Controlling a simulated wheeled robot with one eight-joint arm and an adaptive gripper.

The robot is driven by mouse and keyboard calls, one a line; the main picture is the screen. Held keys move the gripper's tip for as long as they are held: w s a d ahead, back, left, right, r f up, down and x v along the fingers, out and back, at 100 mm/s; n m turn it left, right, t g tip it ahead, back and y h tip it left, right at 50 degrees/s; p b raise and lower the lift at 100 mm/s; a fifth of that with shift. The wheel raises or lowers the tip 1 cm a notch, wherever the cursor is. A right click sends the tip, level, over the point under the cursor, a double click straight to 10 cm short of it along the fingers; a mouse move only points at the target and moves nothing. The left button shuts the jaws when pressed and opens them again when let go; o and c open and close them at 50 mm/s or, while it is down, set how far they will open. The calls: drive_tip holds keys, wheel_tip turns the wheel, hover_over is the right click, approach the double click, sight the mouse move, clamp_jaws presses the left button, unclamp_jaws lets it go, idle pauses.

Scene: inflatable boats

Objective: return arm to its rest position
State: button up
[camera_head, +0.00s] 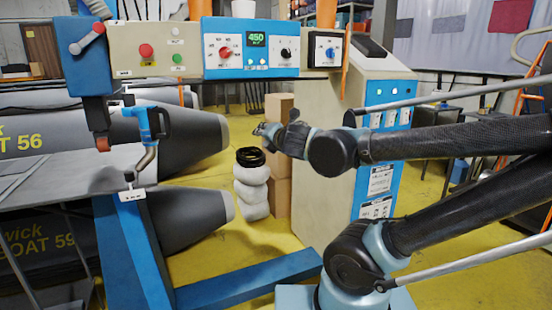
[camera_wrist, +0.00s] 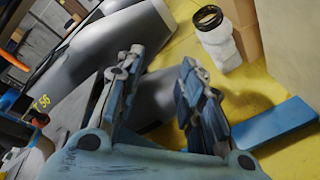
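My gripper (camera_head: 266,130) is at the end of my arm, which reaches in from the right in the head view. The gripper is in mid-air in front of cardboard boxes and to the right of the grey boat tubes. In the wrist view my gripper (camera_wrist: 160,75) shows two fingers spread apart with a gap between them. The gap holds nothing; a grey tube and yellow floor show behind it. The gripper is open and empty, and it touches nothing that I can see.
A control panel (camera_head: 190,57) with buttons and a 450 display spans the top. A beige and blue cabinet (camera_head: 330,190) stands behind my arm. White stacked bags (camera_head: 252,190) and cardboard boxes (camera_head: 280,160) stand on the yellow floor. Grey boat tubes (camera_head: 185,210) lie left. A blue beam (camera_head: 250,280) crosses below.

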drive_tip(key=s+d+f+m+g+h, duration=0.1)
drive_tip(key=d+f+m+g+h, duration=0.1)
drive_tip(key=d+f+m+h, duration=0.5)
drive_tip(key=d+f+m+g+h, duration=0.1)
drive_tip(key=d+f+m+g, duration=0.1)
drive_tip(key=d+f+m, duration=0.65)
drive_tip(key=s+d+f+m+g, duration=0.4)
drive_tip(key=s+m, duration=0.3)
drive_tip(key=s, duration=0.1)
drive_tip(key=s+d+f+m+g+y, duration=0.1)
drive_tip(key=s+d+f+m+g, duration=0.3)
drive_tip(key=s+m, duration=0.3)
drive_tip(key=shift+s+f+m+y, duration=0.3)
drive_tip(key=shift+s+m, duration=0.05)
drive_tip(key=shift+m, duration=0.3)
drive_tip(key=shift+w, duration=0.1)
drive_tip(key=shift+w+f, duration=0.2)
drive_tip(key=shift+w, duration=0.15)
drive_tip(key=shift+d, duration=0.15)
drive_tip(key=shift+c, duration=0.2)
